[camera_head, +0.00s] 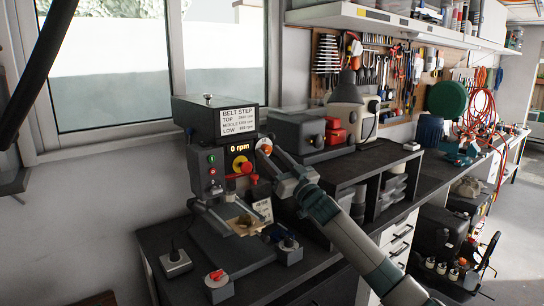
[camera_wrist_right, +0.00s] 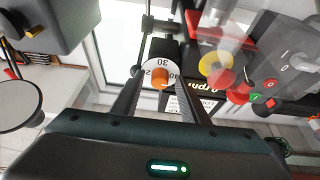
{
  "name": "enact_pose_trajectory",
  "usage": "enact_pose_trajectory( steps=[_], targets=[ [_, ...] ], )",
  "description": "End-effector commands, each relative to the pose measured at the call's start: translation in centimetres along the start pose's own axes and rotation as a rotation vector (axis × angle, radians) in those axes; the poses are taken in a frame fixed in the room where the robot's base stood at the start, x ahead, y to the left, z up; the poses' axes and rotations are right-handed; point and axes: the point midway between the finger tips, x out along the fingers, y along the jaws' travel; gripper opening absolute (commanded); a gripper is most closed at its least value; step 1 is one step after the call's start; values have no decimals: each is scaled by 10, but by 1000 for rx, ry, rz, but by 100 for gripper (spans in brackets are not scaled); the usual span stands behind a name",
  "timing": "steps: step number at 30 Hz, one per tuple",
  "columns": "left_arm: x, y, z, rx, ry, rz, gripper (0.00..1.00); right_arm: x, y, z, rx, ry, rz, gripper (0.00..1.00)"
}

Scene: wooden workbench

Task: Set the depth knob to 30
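The drill press (camera_head: 215,150) stands on the bench by the window, its display reading 0 rpm. The depth knob (camera_head: 264,146) is on its right side, a white dial with an orange middle. No pointer mark is clear. My right gripper (camera_head: 273,158) reaches it from the lower right. In the wrist view its fingers (camera_wrist_right: 159,88) are apart, on either side of the orange middle, with visible gaps. My left gripper is not identifiable.
A yellow-and-red stop button (camera_head: 242,165) and green and red buttons (camera_head: 212,165) are on the press front, close to the knob. A vise (camera_head: 240,222) with a workpiece sits below. Black shelving (camera_head: 350,165) stands at right, near my right arm.

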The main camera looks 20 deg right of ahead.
Motion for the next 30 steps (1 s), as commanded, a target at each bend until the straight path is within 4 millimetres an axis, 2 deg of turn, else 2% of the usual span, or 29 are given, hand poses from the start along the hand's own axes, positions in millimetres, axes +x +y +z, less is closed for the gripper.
enact_pose_trajectory(
  steps=[1,3,5,19,30],
  targets=[
    [0,0,0,0,0,0,0,0,0,0,0,0,0,29],
    [0,0,0,0,0,0,0,0,0,0,0,0,0,12],
    [0,0,0,0,-1,0,0,0,0,0,0,0,0,0],
    [-2,0,0,-1,-1,0,0,0,2,0,-58,-1,-23,0],
    [-9,0,0,-2,-1,0,0,1,6,-2,-285,-2,-114,0]
  ],
)
